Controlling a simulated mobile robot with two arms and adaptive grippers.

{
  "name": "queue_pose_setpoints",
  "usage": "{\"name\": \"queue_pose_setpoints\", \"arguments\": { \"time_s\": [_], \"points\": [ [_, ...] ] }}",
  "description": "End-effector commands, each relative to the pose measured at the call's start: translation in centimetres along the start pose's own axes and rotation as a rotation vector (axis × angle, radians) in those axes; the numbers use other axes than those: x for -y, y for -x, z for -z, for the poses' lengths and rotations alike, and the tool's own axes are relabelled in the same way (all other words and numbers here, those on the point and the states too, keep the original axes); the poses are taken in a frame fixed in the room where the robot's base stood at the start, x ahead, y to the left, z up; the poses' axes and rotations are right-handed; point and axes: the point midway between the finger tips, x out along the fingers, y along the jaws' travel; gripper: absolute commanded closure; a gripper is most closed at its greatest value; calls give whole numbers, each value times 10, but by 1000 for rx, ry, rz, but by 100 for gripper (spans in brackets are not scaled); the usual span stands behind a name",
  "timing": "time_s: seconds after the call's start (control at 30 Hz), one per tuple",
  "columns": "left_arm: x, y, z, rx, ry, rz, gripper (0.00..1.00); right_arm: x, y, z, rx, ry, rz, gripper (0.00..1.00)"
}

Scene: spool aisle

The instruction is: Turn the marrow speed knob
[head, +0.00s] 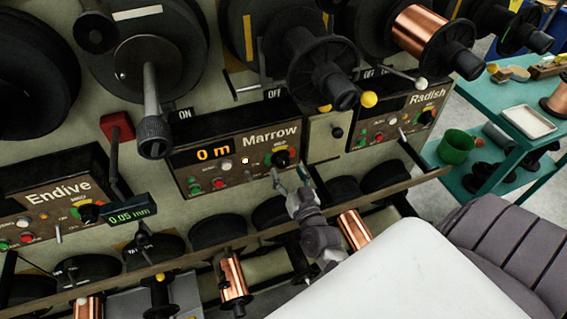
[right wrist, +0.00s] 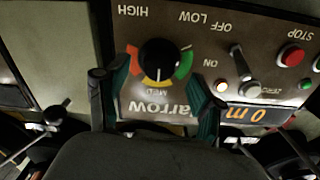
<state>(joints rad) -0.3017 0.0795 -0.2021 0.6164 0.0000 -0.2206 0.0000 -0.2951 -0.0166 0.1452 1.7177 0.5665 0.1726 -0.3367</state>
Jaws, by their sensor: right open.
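The Marrow panel (head: 222,170) is a brown control box with an orange "0 m" display. Its black speed knob (head: 283,158) sits at the right end, over a coloured arc. In the right wrist view the panel is upside down; the knob (right wrist: 160,58) has a light pointer mark towards MED, between HIGH and LOW. My right gripper (head: 289,179) is open just below the knob in the head view. In the wrist view its green-padded fingers (right wrist: 160,84) stand apart, one on each side of the knob, with no visible contact. My left gripper is not in view.
A toggle switch (right wrist: 240,62) and red stop button (right wrist: 291,55) are beside the knob. The Endive (head: 50,205) and Radish (head: 420,112) panels flank Marrow. A long rail (head: 190,256) runs below, with copper spools (head: 232,278).

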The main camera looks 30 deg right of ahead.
Motion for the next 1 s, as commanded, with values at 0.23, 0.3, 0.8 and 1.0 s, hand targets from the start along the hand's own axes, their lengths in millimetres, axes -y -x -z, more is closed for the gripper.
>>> {"name": "queue_pose_setpoints", "arguments": {
  "time_s": [0.23, 0.3, 0.8, 1.0],
  "points": [
    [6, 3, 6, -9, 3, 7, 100, 0, -29, 0, 0, 1, 0, 32],
    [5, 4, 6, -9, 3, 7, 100, 0, -32, 0, 1, 1, 0, 32],
    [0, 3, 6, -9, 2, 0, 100, 0, -33, 0, 1, 1, 0, 67],
    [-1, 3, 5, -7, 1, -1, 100, 0, -33, 0, 1, 0, 0, 92]
  ]
}}
